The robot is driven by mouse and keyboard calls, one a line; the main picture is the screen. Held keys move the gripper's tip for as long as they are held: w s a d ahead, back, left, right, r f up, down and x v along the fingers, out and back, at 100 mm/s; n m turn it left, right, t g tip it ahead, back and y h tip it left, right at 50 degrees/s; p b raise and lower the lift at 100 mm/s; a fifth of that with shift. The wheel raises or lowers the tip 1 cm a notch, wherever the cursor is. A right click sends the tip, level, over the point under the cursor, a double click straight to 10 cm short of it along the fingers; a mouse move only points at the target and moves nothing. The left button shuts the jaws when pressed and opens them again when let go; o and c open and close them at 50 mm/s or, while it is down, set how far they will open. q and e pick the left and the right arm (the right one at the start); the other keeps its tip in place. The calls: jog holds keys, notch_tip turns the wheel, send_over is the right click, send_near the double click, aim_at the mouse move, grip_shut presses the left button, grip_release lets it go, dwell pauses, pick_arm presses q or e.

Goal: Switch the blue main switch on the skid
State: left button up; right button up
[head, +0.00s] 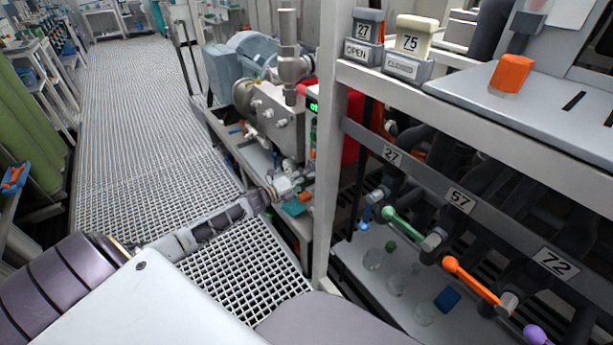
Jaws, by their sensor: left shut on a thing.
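The skid (283,130) stands left of the white rack post, with a grey pump block, a steel fitting and a green-lit display (313,106). My left arm reaches in from the lower left. My left gripper (288,183) is at the near lower side of the skid and is shut on a small part there. Its fingers and wrist cover that part; the blue main switch cannot be made out clearly apart from the gripper. My right gripper is not in view.
Below are coloured handles, including green (402,223) and orange (470,279). The grated floor (140,120) at left is clear.

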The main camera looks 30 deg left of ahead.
pick_arm(q)
jog(key=n+p, duration=0.2)
jog(key=n, duration=0.2)
jog(key=shift+p, duration=0.3)
jog(key=n+p, duration=0.2)
jog(key=n, duration=0.2)
jog(key=shift+f+n+p, duration=0.15)
jog(key=shift+n+p, duration=0.2)
jog(key=shift+n, duration=0.75)
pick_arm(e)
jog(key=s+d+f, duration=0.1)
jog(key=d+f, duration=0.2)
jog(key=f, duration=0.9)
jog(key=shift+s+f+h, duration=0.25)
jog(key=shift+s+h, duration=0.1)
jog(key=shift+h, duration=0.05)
pick_arm(q)
jog(key=o, duration=1)
jog(key=shift+o, duration=0.2)
jog(key=shift+s, duration=0.15)
